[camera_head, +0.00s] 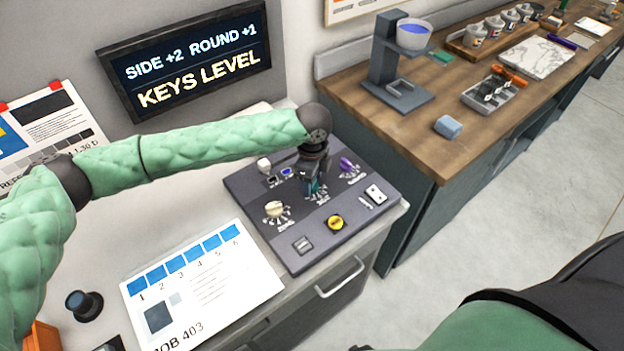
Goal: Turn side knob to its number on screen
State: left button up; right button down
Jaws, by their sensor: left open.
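The wall screen (190,62) reads "SIDE +2 ROUND +1" and "KEYS LEVEL". The dark control panel (262,238) lies on the grey counter and carries a cream knob (274,209), a purple knob (346,163) and a teal knob (317,189), each with small marks around it. I cannot tell from labels which is the side knob. My left gripper (313,182) is open, pointing down over the teal knob, with its fingers around or just above it; contact is unclear. The gripper hides part of this knob and its scale. My right gripper is out of view.
The panel also holds a yellow button (335,222), a white-topped lever (264,164) and switches. A white job sheet (200,290) lies left of the panel. A dark round knob-like object (84,304) stands farther left. A wooden bench (400,135) with a dark stand is at right.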

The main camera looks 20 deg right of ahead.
pick_arm(q)
notch_tip(320, 180, up, 6)
jog(key=b, duration=0.2)
jog(key=shift+r+b, duration=0.1)
jog(key=shift+b, duration=0.2)
jog(key=shift+r, duration=0.6)
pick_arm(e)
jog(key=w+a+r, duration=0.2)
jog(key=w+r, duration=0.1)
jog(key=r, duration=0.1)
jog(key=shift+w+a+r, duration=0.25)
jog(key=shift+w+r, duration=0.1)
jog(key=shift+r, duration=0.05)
pick_arm(q)
jog(key=shift+f, duration=0.1)
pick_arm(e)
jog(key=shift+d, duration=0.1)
